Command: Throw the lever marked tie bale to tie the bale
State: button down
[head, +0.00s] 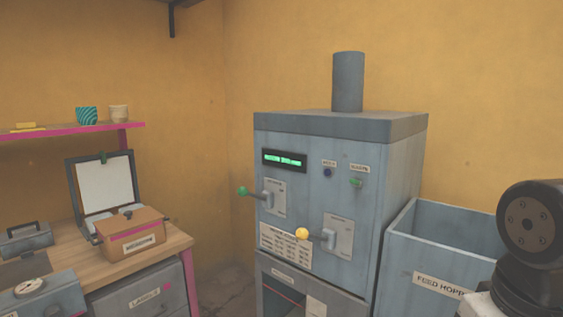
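A grey-blue press cabinet (330,180) with a dark top and a round stack stands against the wall in the head view. Its front has two levers on grey plates. The upper left lever has a green knob (242,191), and the lower right lever has a yellow knob (302,234). Both knobs stick out towards the left. The lettering on the lever plates is too small to read, so I cannot tell which is marked tie bale. A green-lit display (284,160) is above the levers. My gripper is not in view; only a dark part of my arm shows at the right edge.
A grey feed hopper (440,284) stands right of the press. A pink-edged shelf (70,131) with two cups hangs above.

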aim_at(242, 191)
jog(key=k, duration=0.65)
jog(key=u, duration=0.65)
jog(key=i, duration=1.55)
jog(key=z, duration=0.3)
